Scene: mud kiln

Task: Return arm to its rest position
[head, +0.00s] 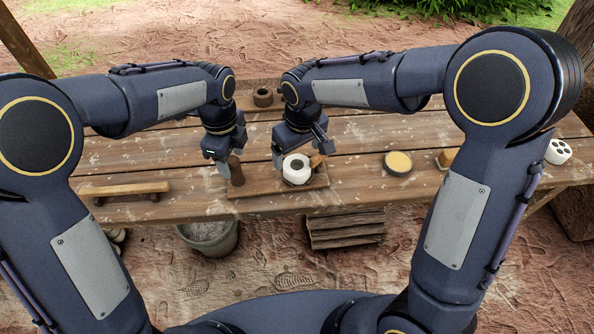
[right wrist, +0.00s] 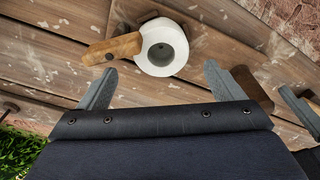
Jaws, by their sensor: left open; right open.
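My right gripper (head: 301,158) is open above the wooden board (head: 256,190), over a white cylinder with a round hole in its top (head: 297,174). In the right wrist view its open fingers (right wrist: 160,70) point toward the white cylinder (right wrist: 147,44), with nothing held between them. A wooden-handled piece (head: 317,160) lies beside the cylinder; it also shows in the right wrist view (right wrist: 112,48). My left gripper (head: 226,168) is open next to a dark brown upright cylinder (head: 238,176) at the board's left end. Whether its fingers touch that cylinder I cannot tell.
The plank table (head: 355,155) has free room right of the board. A small brown pot (head: 263,97) is behind; a wooden bar (head: 125,188) lies left.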

